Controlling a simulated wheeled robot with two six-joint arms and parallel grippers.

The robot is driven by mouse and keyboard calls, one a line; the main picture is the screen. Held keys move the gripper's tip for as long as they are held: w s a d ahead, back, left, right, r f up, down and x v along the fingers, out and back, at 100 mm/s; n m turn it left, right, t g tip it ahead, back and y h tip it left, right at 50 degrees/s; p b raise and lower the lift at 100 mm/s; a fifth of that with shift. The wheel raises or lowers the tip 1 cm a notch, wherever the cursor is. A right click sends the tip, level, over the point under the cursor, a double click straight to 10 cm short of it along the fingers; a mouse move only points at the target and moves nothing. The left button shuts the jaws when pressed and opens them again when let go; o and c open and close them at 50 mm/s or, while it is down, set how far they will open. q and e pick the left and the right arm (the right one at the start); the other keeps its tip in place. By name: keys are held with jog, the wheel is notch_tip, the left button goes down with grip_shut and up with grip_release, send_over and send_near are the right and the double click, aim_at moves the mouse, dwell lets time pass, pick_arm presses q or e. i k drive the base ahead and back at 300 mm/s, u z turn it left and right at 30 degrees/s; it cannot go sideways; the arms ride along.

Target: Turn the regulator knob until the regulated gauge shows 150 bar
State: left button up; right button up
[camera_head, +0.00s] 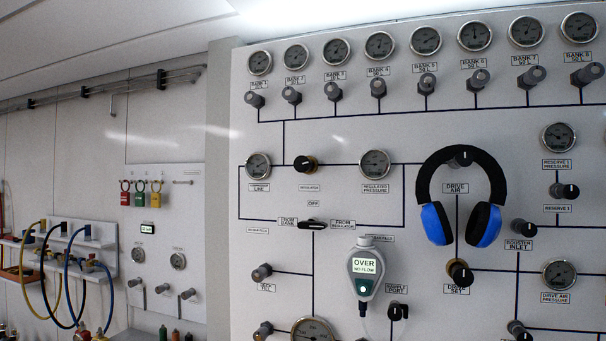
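The regulator knob (304,163) is black with a brass-coloured collar. It sits on the panel in the head view, between two gauges on one line. The regulated pressure gauge (375,164) is to its right, round with a dark face. Its needle is too small to read. Another gauge (258,166), its label hard to read, is to the knob's left. Neither of my grippers is in view, and nothing touches the knob.
Blue and black headphones (435,222) hang at the right. A handheld meter (364,275) reading OVER hangs below the regulated gauge. A black selector handle (313,225) sits under the knob. Bank gauges and valves line the top. Hoses (72,270) hang at the left.

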aim_at(302, 164)
jog(key=k, duration=0.75)
jog(key=z, duration=1.2)
jog(key=i, duration=1.4)
jog(key=u, duration=1.25)
